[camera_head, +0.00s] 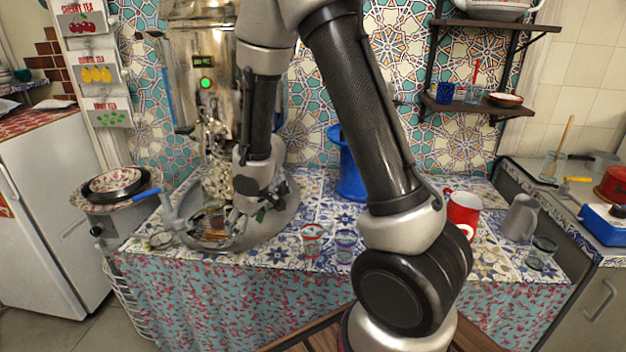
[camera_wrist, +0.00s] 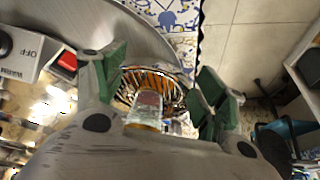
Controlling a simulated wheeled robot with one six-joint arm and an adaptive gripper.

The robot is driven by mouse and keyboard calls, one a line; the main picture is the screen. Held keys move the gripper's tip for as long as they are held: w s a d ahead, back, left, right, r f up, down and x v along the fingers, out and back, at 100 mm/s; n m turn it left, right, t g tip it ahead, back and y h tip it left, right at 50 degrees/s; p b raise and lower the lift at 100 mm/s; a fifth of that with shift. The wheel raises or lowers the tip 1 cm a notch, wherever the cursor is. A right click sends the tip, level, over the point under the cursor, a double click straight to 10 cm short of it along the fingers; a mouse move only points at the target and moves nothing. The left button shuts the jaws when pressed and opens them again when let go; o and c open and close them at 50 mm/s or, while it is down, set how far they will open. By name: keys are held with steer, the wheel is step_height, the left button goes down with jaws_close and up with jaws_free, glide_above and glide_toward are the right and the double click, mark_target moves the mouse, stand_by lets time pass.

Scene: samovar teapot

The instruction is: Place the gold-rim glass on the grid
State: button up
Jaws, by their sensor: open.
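The gold-rim glass (camera_wrist: 147,106) is small and clear, with a yellow-gold band and a reddish tint. In the wrist view it is between my gripper's spread green-padded fingers, in front of the round grid (camera_wrist: 176,91). It appears to stand on or just over the grid; contact is hard to tell. In the head view, the glass (camera_head: 215,212) is beside my gripper (camera_head: 232,217), low in front of the samovar (camera_head: 205,100). My gripper (camera_wrist: 160,90) is open, its fingers apart on either side of the glass. The grid is partly hidden by the glass.
A red-banded glass (camera_head: 311,240) and a purple-banded glass (camera_head: 345,246) stand near the table's front edge. A blue container (camera_head: 350,172), red pitcher (camera_head: 463,214) and grey jug (camera_head: 519,218) stand further right. The samovar's metal body and tap crowd my gripper.

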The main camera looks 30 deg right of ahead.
steer(key=s+d+r+m+h, duration=0.1)
steer(key=s+d+r, duration=0.2)
steer(key=d+r, duration=0.25)
steer(key=s+d+r+m+t+h, duration=0.1)
steer(key=s+d+r+m, duration=0.1)
steer(key=d+r, duration=0.35)
steer(key=s+d+r+m+h, duration=0.1)
steer(key=s+d+r, duration=0.2)
steer(key=r, duration=0.5)
steer(key=s+d+r+m, duration=0.1)
steer(key=s+r, duration=0.2)
steer(key=s, duration=0.5)
steer(key=s+d+r+m+y, duration=0.1)
steer(key=s+r, duration=0.3)
steer(key=s, duration=0.5)
steer(key=shift+s+d+g, duration=0.15)
steer(key=shift+s+g, duration=0.15)
